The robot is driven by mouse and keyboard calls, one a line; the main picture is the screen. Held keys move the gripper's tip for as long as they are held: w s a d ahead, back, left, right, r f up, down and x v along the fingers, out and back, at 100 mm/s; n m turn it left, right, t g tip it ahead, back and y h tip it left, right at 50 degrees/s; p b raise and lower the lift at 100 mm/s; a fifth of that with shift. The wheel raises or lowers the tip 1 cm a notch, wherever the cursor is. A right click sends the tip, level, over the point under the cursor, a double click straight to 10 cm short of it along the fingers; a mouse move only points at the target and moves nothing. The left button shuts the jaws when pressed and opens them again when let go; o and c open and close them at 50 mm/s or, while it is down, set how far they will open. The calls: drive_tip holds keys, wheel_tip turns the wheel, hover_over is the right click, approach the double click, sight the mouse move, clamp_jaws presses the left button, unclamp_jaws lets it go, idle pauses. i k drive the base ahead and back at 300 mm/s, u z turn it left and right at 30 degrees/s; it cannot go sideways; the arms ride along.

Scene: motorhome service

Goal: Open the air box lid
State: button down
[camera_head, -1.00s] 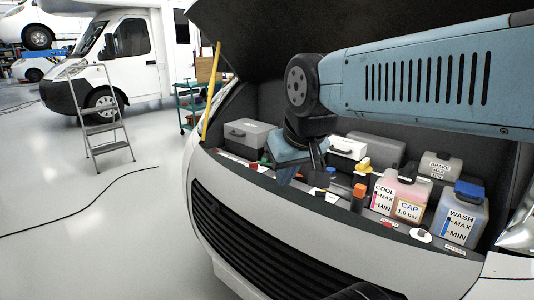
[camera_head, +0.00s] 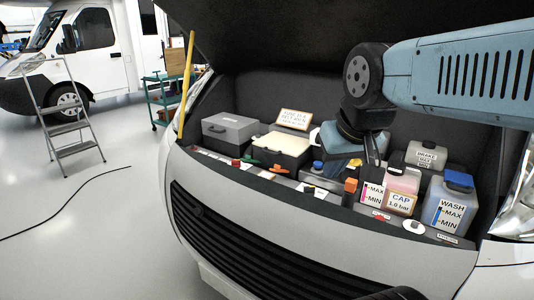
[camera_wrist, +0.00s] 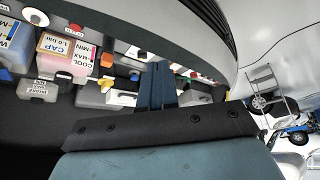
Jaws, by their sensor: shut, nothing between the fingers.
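No box carries a readable air box label. A black box with a flat cream top (camera_head: 281,144) sits in the engine bay, with coloured pieces near its front edge. A grey lidded box with a handle (camera_head: 229,132) stands to its left, its lid down. Which of them is the air box I cannot tell for sure. My gripper (camera_head: 373,152) is shut and empty, above the bay to the right of both boxes.
A framed sign (camera_head: 294,119) stands behind the cream-topped box. Coolant (camera_head: 401,181) and washer (camera_head: 453,206) bottles stand at the right, the brake reservoir (camera_head: 426,155) behind. The raised hood (camera_head: 270,40) hangs above; a yellow prop (camera_head: 187,85) is at left.

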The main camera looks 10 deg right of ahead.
sight(282, 142)
drive_tip(key=z, duration=1.4)
drive_tip(key=k, duration=0.65)
drive_tip(key=u, duration=0.85)
drive_tip(key=i, duration=1)
drive_tip(key=u, duration=0.1)
